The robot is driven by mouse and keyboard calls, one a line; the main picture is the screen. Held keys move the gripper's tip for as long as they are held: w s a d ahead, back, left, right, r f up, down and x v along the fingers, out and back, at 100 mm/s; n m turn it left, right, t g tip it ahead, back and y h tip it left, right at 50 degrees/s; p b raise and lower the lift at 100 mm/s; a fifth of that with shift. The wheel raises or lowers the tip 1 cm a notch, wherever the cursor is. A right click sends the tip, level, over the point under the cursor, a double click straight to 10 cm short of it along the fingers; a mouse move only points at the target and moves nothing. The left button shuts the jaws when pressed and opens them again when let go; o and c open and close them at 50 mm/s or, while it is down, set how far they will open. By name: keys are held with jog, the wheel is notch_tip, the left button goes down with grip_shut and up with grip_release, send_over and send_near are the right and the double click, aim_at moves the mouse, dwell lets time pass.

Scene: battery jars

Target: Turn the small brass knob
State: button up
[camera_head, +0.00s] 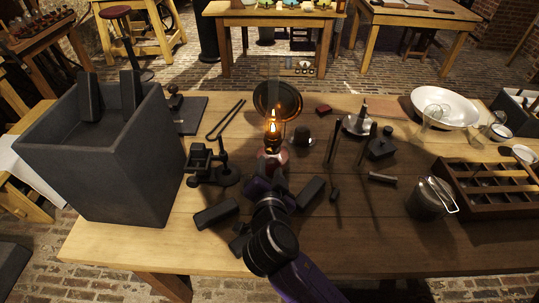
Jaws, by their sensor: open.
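A lit oil lamp (272,143) stands at the middle of the wooden table, with a bright flame and a reddish lower body. A dark round reflector (277,99) stands behind it. The small brass knob cannot be made out; I cannot tell whether it is on the lamp. My gripper (272,187) is just in front of the lamp, low over the table, at the end of my dark and purple arm. It is open, with nothing seen in it. My wrist and hand hide part of the table and the lamp's foot, and I cannot tell whether the gripper touches the lamp.
A large dark box (100,165) fills the table's left end. A black stand (213,165) is left of the lamp. The front right is mostly bare.

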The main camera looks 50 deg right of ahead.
aim_at(270, 152)
jog(key=p+x, duration=0.1)
jog(key=x, duration=0.6)
grip_shut()
